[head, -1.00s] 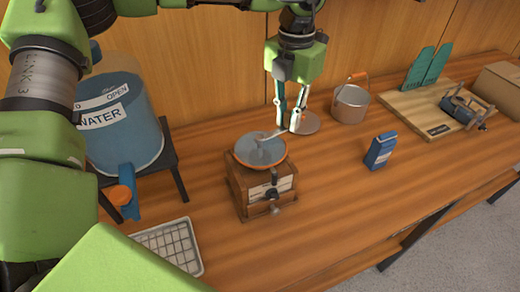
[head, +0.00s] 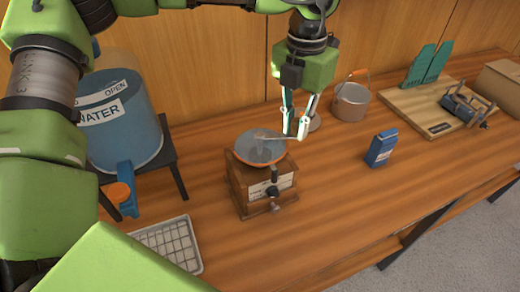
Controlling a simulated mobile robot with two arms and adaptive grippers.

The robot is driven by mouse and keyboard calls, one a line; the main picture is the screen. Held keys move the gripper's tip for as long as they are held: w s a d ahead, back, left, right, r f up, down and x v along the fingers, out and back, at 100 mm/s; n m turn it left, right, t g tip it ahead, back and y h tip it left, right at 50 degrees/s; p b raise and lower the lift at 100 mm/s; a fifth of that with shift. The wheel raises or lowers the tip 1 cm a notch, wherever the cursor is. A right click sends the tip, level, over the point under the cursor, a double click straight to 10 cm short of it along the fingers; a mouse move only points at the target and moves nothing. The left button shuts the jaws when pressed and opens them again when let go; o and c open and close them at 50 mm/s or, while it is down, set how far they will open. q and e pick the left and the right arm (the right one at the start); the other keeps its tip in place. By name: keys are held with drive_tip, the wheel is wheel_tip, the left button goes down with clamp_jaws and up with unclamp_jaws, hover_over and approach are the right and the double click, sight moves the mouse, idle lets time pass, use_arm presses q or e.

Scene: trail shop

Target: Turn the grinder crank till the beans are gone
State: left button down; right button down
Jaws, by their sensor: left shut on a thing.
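The grinder (head: 252,187) is a brown wooden box with a pale label and a dark knob on its front. An orange-rimmed grey bowl (head: 249,157) sits on top, with the crank (head: 272,136) reaching across it to the right. My left gripper (head: 302,136) is shut on the outer end of the crank, at the right of the bowl. No beans can be made out in the bowl. My right gripper does not show.
A blue water tank (head: 125,130) stands on a dark stand at left, with a wire rack (head: 166,248) in front. A metal pot (head: 350,103), a small blue box (head: 380,150) and a wooden board (head: 420,109) with a dark device are at right. The bench front is clear.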

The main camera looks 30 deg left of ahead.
use_arm(q)
drive_tip(key=s+b, duration=0.1)
drive_tip(key=s+d+b, duration=0.1)
drive_tip(key=s, duration=0.1)
drive_tip(key=shift+s+f+b, duration=0.1)
drive_tip(key=shift+s+b, duration=0.15)
drive_tip(key=shift+b, duration=0.1)
drive_tip(key=shift+s, duration=0.15)
drive_tip(key=shift+s+a+f+b, duration=0.1)
drive_tip(key=shift+s+a+b, duration=0.05)
drive_tip(key=shift+s+b, duration=0.4)
drive_tip(key=c, duration=1.6)
unclamp_jaws()
drive_tip(key=shift+s+r, duration=0.15)
drive_tip(key=shift+r, duration=0.1)
drive_tip(key=shift+o, duration=0.2)
drive_tip(key=shift+a, duration=0.15)
